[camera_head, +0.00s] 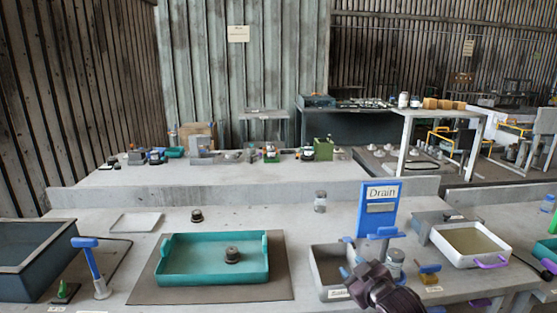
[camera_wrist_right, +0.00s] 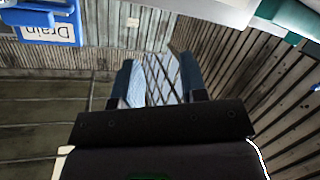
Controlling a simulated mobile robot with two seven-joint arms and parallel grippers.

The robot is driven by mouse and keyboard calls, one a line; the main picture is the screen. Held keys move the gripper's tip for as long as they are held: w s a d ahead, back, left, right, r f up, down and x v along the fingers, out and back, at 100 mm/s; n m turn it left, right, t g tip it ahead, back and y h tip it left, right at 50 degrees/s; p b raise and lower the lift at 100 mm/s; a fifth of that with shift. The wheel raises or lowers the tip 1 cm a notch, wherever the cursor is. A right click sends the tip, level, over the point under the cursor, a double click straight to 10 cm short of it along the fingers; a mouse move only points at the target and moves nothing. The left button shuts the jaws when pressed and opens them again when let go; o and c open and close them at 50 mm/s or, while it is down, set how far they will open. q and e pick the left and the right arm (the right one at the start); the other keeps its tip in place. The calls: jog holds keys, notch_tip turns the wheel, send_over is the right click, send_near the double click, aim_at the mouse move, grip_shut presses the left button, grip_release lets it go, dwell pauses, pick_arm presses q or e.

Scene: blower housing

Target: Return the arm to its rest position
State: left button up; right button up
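My right gripper (camera_head: 353,267) is at the lower right of the head view, in front of a grey open bin and below the blue "Drain" sign (camera_head: 380,209). In the right wrist view its two blue fingers (camera_wrist_right: 156,82) stand apart with nothing between them, so it is open and empty. The "Drain" sign shows upside down at the top left of that view (camera_wrist_right: 48,30). My left gripper is not in view.
A teal tray (camera_head: 175,275) holding a dark round part (camera_head: 232,255) sits on a brown mat. The grey bin (camera_head: 325,268) and a lidded jar (camera_head: 395,262) are close to my right gripper. A white tray with purple handles (camera_head: 440,246) is to the right.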

jog(key=s+d+f+m+g+h, duration=0.1)
jog(key=s+d+f+m, duration=0.1)
jog(key=s+f, duration=0.4)
jog(key=s+d+f+m+g+h, duration=0.1)
jog(key=s+f, duration=0.6)
jog(key=s, duration=0.8)
jog(key=s+d+f+m+g+h, duration=0.1)
jog(key=s+d+f+m, duration=0.3)
jog(key=s, duration=0.7)
notch_tip(320, 180, down, 3)
jog(key=shift+s+d+r+h, duration=0.2)
jog(key=shift+s+d+h, duration=0.05)
jog(key=shift+d+h, duration=0.75)
jog(key=shift+d, duration=0.1)
